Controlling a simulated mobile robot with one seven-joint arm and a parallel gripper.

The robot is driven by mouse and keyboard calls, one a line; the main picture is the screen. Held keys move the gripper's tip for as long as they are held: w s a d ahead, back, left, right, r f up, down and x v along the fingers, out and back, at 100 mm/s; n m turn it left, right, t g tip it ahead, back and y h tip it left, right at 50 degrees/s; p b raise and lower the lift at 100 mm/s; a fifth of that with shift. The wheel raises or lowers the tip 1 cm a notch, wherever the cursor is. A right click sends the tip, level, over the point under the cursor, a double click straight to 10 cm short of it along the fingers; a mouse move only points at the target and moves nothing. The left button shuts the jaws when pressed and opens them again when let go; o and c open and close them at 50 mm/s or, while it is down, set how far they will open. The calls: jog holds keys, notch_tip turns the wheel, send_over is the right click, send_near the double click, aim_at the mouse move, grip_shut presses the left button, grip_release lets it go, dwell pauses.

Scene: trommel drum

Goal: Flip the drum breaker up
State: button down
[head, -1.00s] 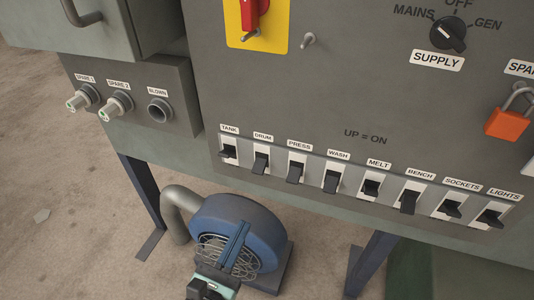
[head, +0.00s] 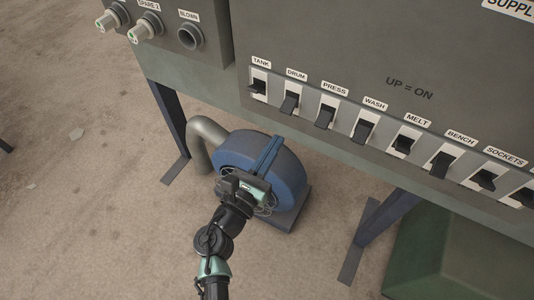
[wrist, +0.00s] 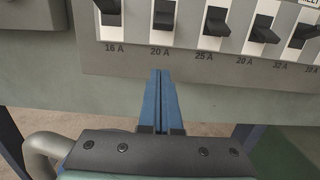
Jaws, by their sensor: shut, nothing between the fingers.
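The drum breaker (head: 290,103) is a dark lever in a white slot, second from the left in the breaker row, under the DRUM label (head: 296,75). Its lever hangs down. In the wrist view it is the lever (wrist: 163,15) above the "20 A" mark. My gripper (head: 278,139) has blue fingers pressed together, with nothing between them. It is below the drum breaker and apart from it. In the wrist view the fingertips (wrist: 161,72) point at the panel's lower edge, just under the 20 A mark.
The tank breaker (head: 257,88) is close on the left and the press breaker (head: 325,117) close on the right. A blue blower (head: 290,180) with a grey pipe (head: 205,140) stands on the floor behind my gripper. Panel legs (head: 372,228) stand at either side.

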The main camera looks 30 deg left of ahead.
aim_at(289, 106)
jog(key=w+r, duration=0.1)
jog(key=r, duration=0.1)
jog(key=w+r+p, duration=0.1)
jog(key=w+r, duration=0.1)
jog(key=shift+w+d, duration=0.1)
jog(key=shift+w, duration=0.15)
jog(key=shift+r+p, duration=0.25)
jog(key=shift+p, duration=0.5)
jog(key=shift+s+g+p, duration=0.1)
jog(key=shift+g+p, duration=0.2)
jog(key=shift+p, duration=0.5)
